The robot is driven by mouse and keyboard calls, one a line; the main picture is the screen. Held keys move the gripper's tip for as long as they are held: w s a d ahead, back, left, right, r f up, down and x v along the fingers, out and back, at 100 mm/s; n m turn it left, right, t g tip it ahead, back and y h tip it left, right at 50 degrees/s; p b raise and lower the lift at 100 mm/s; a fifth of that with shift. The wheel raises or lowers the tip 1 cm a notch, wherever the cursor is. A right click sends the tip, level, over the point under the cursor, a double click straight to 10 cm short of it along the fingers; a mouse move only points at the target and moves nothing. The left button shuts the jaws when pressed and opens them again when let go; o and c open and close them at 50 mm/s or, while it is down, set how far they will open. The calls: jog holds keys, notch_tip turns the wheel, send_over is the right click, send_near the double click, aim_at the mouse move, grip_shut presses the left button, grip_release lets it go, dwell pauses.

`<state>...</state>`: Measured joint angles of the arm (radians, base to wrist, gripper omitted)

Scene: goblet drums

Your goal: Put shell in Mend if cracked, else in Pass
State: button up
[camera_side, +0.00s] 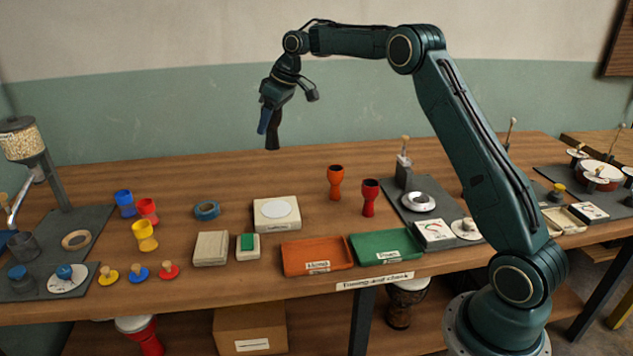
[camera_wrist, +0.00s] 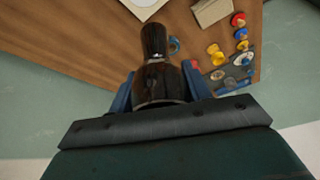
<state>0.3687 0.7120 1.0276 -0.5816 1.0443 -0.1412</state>
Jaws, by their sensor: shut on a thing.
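My gripper (camera_side: 268,121) is shut on a dark brown goblet-shaped shell (camera_side: 272,138) and holds it well above the back of the table. In the wrist view, the shell (camera_wrist: 155,50) sits between the two blue fingers of my gripper (camera_wrist: 160,88). Its visible side is dark streaked wood with some paler marks near the fingers; I cannot tell whether any is a crack. The orange Mend tray (camera_side: 300,244) and the green Pass tray (camera_side: 385,238) lie side by side at the table's front edge. Both look empty.
Orange (camera_side: 335,180) and red (camera_side: 370,196) goblets stand behind the trays. A white round pad on a block (camera_side: 277,212) is left of them. A grey station with a gauge (camera_side: 433,234) stands right. Small coloured goblets (camera_side: 145,235) and knobs fill the left.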

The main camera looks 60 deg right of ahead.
jog(key=s+a+f, duration=0.1)
jog(key=s+a, duration=0.2)
jog(key=s, duration=0.6)
jog(key=s+a+f, duration=0.2)
jog(key=s+a, duration=0.1)
jog(key=s, duration=0.6)
jog(key=shift+s+a+h, duration=0.15)
jog(key=shift+a+h, duration=0.15)
jog(key=shift+a, duration=0.1)
notch_tip(320, 180, down, 16)
jog(key=shift+f, duration=0.1)
jog(key=shift+f, duration=1.85)
jog(key=shift+f, duration=0.15)
